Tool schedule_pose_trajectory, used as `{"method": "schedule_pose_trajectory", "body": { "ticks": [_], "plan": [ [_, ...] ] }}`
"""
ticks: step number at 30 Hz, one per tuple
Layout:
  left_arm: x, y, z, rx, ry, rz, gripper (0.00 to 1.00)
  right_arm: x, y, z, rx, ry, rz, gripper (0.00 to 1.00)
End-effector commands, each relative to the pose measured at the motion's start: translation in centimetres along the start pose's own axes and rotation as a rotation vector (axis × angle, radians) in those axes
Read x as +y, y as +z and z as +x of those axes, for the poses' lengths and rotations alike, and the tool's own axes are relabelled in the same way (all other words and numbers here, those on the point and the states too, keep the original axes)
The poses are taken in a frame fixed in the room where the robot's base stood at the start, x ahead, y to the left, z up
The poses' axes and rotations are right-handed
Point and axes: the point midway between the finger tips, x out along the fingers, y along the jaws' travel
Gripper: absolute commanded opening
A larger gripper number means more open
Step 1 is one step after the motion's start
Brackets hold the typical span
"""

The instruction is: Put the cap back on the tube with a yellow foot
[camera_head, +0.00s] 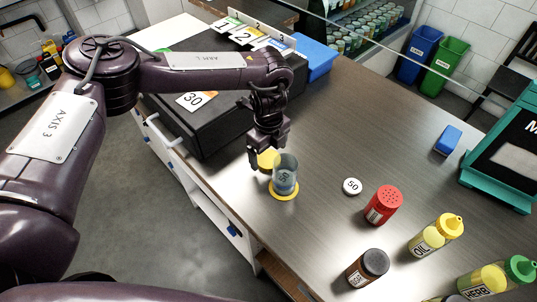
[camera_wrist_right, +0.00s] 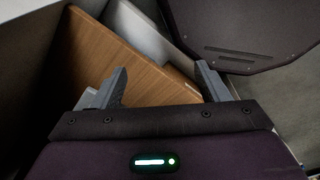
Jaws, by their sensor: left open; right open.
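The clear grey tube (camera_head: 286,172) stands upright on its round yellow foot (camera_head: 284,197) near the table's left edge; its top looks uncapped. A white round cap (camera_head: 352,186) marked 50 lies flat on the table to the right of the tube. My left gripper (camera_head: 266,158) is open, just behind and left of the tube, pointing down. A yellow rounded thing (camera_head: 268,160) shows by its fingers; I cannot tell whether it is between them or behind. My right gripper (camera_wrist_right: 160,88) is open and empty in the right wrist view, over a brown wooden panel (camera_wrist_right: 140,65).
A red shaker (camera_head: 383,205), a brown-capped jar (camera_head: 368,267), an oil bottle (camera_head: 436,235) and a herb bottle (camera_head: 490,280) stand at the right front. A black box (camera_head: 210,120) is behind my left gripper. A small blue block (camera_head: 448,140) is at right.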

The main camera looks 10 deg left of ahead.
Motion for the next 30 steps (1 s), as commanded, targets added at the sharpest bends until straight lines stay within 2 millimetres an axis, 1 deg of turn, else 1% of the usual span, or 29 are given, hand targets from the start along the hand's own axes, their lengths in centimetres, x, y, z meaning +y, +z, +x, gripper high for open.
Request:
{"method": "schedule_pose_trajectory", "body": {
  "ticks": [1, 3, 6, 15, 17, 26, 27, 30],
  "plan": [
    [0.1, 0.0, 0.5, 0.0, 0.002, -0.002, 0.89, 0.0, 0.1, -0.5, -0.001, 0.0, 0.0, 0.68],
    [0.1, 0.0, 1.2, 0.0, 0.002, -0.001, 0.89, 0.0, 0.1, -0.7, -0.002, 0.0, 0.0, 0.68],
    [0.0, 0.0, 1.8, 0.0, 0.0, -0.001, 0.89, 0.0, 0.1, -0.7, -0.002, 0.0, 0.0, 0.68],
    [0.0, 0.1, 1.8, 0.0, 0.0, -0.001, 0.89, 0.0, 0.2, -0.6, -0.004, -0.001, 0.0, 0.68],
    [0.0, 0.1, 1.8, 0.0, 0.0, -0.001, 0.83, -0.1, 0.2, -0.6, -0.004, -0.001, -0.001, 0.68],
    [0.0, 0.1, 1.8, 0.0, 0.0, -0.001, 0.43, -0.1, 0.2, -0.6, -0.004, -0.002, -0.002, 0.68],
    [0.0, 0.1, 1.8, 0.0, 0.0, -0.001, 0.41, -0.1, 0.2, -0.6, -0.004, -0.002, -0.002, 0.68],
    [0.0, 0.1, 1.8, 0.0, 0.0, -0.001, 0.41, -0.1, 0.3, -0.6, -0.004, -0.002, -0.002, 0.68]
  ]
}}
